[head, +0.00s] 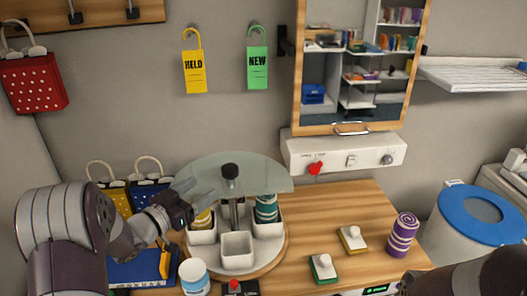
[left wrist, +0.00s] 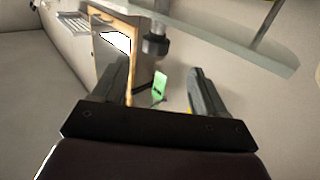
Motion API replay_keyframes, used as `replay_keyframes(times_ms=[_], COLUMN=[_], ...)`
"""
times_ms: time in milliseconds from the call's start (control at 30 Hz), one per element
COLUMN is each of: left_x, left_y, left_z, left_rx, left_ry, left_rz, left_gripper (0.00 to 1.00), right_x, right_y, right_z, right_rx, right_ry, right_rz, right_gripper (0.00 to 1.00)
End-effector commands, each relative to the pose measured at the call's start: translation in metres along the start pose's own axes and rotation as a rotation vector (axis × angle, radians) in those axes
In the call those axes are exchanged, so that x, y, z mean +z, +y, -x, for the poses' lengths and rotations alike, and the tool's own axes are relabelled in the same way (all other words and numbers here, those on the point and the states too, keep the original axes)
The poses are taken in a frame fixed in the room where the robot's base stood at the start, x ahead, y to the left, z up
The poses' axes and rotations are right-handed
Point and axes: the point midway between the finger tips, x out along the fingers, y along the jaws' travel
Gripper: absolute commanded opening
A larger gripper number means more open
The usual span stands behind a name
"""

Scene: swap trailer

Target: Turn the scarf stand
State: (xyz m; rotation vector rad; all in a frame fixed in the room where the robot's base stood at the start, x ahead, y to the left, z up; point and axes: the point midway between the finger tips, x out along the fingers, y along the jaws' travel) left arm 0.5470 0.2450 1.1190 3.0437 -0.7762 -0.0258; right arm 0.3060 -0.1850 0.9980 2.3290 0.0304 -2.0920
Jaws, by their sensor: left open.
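The scarf stand is a round wooden turntable (head: 276,262) with white cups (head: 237,246), a half-round glass panel (head: 255,176) and a black knob (head: 230,171) on a post. A rolled teal scarf (head: 266,207) stands in the right cup and a yellow one (head: 202,219) in the left cup. My left gripper (head: 196,191) is open at the stand's left side, close to the glass edge. In the left wrist view, the knob (left wrist: 155,46) and glass edge (left wrist: 230,35) lie beyond the open fingers (left wrist: 160,88). I cannot tell whether they touch anything. My right gripper is out of view.
A purple roll (head: 402,235), a yellow block (head: 352,239) and a green block (head: 323,268) stand on the counter right of the stand. A white-and-blue jar (head: 194,277) is in front. Yellow (head: 194,72) and green (head: 257,69) tags hang behind. A blue-lidded bin (head: 472,214) stands right.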

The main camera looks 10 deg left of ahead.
Motion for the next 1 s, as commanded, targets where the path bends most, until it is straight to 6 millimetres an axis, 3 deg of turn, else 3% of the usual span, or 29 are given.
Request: replay_keyframes(times_ms=[133, 400, 500, 667, 900, 967, 1000], left_x=[-0.003, -0.004, -0.003, -0.002, -0.001, -0.001, -0.002], left_y=[0.002, 0.003, 0.003, 0.002, 0.002, 0.002, 0.002], left_z=[-0.022, -0.092, -0.109, -0.123, -0.125, -0.125, -0.125], left_rx=[0.012, 0.01, 0.008, 0.007, 0.006, 0.006, 0.006], left_ry=[0.006, 0.005, 0.005, 0.005, 0.005, 0.005, 0.005], left_rz=[0.001, -0.001, 0.0, -0.001, -0.001, -0.001, -0.001], left_gripper=[0.72, 0.72, 0.72, 0.72, 0.72, 0.56, 0.43], right_x=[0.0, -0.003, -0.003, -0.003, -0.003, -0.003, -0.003], right_y=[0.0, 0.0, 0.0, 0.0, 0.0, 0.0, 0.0], right_z=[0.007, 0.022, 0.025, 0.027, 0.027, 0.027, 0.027], right_rx=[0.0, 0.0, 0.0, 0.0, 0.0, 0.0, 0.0], right_ry=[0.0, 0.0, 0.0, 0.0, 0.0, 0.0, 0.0], right_rz=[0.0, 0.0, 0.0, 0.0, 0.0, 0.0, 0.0], right_gripper=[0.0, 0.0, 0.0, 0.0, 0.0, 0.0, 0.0])
